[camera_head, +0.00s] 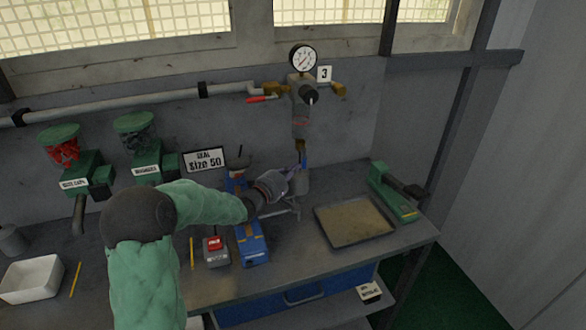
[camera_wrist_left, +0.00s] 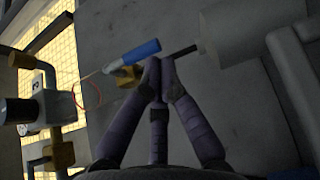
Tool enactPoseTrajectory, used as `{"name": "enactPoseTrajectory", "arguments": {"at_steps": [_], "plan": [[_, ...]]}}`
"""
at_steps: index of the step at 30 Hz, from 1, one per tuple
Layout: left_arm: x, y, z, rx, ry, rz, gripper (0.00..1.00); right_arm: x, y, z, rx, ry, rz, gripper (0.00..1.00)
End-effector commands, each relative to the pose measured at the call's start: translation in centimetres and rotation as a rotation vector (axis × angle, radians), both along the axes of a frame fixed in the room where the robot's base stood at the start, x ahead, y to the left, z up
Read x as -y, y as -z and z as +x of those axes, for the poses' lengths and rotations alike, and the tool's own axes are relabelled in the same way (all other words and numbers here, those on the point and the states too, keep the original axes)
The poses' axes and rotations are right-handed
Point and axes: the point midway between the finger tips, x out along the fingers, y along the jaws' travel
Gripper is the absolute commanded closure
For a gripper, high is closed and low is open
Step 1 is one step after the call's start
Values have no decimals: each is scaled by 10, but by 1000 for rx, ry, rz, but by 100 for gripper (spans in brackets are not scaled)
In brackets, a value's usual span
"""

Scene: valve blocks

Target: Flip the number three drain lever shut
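The blue drain lever (camera_head: 303,159) is at the bottom of this unit, just above the bench. In the left wrist view the blue lever (camera_wrist_left: 137,52) reaches out beside a brass fitting (camera_wrist_left: 126,76). My left gripper (camera_head: 292,175) is at the lever's lower left. Its fingertips (camera_wrist_left: 160,70) are together, empty, right by the lever's blue end; I cannot tell whether they touch it. My right gripper is in neither view.
A red-handled lever (camera_head: 262,98) is on the pipe at the upper left. A grey container (camera_head: 302,185) stands below the drain. A shallow tray (camera_head: 353,222) and a green tool (camera_head: 394,192) lie to the right. A blue block (camera_head: 251,243) is below my forearm.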

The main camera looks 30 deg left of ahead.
Motion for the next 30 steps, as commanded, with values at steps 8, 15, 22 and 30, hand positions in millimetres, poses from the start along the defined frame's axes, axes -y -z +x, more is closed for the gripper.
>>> {"name": "enactPoseTrajectory", "arguments": {"at_steps": [8, 15, 22, 30], "plan": [[3, 2, 3, 0, 2, 0, 100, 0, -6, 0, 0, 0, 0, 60], [8, 5, 8, -2, 2, -2, 100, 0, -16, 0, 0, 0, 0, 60], [16, 8, 17, -2, 2, -2, 100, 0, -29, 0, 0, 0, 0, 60], [27, 10, 30, -1, 3, 0, 100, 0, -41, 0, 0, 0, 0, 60]]}}
